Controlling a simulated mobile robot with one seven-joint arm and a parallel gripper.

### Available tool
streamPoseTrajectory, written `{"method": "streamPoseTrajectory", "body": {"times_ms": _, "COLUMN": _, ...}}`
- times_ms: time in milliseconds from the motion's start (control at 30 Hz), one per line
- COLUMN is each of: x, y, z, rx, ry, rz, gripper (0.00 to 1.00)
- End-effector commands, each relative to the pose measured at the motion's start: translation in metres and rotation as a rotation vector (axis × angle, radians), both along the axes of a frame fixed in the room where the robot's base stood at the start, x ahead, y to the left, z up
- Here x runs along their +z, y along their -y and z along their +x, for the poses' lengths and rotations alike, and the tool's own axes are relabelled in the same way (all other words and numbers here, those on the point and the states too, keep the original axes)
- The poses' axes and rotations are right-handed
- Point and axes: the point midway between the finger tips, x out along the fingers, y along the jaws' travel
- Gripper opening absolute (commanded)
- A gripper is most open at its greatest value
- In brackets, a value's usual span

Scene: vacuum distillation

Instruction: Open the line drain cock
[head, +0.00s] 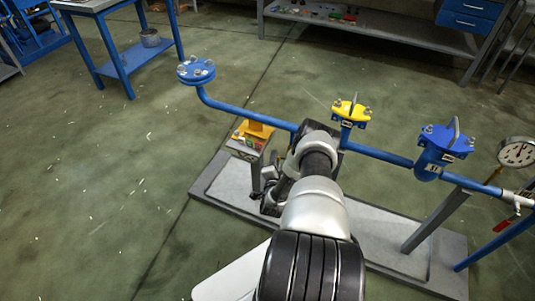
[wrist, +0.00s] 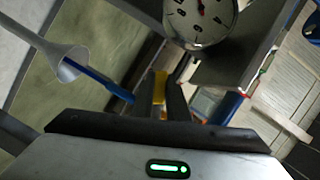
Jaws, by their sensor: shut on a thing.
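In the wrist view, the two dark fingers of my gripper (wrist: 161,96) are shut on a narrow yellow piece (wrist: 160,80). It looks like a cock's handle, but the fingers hide most of it and I cannot make out the cock's body. In the head view, my arm covers the middle of the blue pipe line (head: 250,115), and my gripper is mostly hidden behind it, low over the grey base plate (head: 385,225). I cannot tell the handle's angle from these frames.
A yellow flanged fitting (head: 350,113), a blue flanged vessel (head: 436,150) and a dial gauge (head: 517,152) stand along the line to the right. A small box with a yellow top (head: 254,132) is left of my arm. A pale funnel (wrist: 68,64) shows in the wrist view.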

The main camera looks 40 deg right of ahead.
Motion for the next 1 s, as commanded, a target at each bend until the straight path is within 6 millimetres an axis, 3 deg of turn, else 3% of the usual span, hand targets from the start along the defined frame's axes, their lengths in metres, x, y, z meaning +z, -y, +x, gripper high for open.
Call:
{"method": "streamPoseTrajectory", "body": {"times_ms": 600, "x": -0.021, "y": 0.009, "z": -0.018, "rx": 0.006, "ry": -0.487, "rz": -0.292, "gripper": 0.00}}
{"method": "streamPoseTrajectory", "body": {"times_ms": 1000, "x": -0.027, "y": 0.015, "z": -0.027, "rx": 0.003, "ry": -0.678, "rz": -0.404, "gripper": 0.00}}
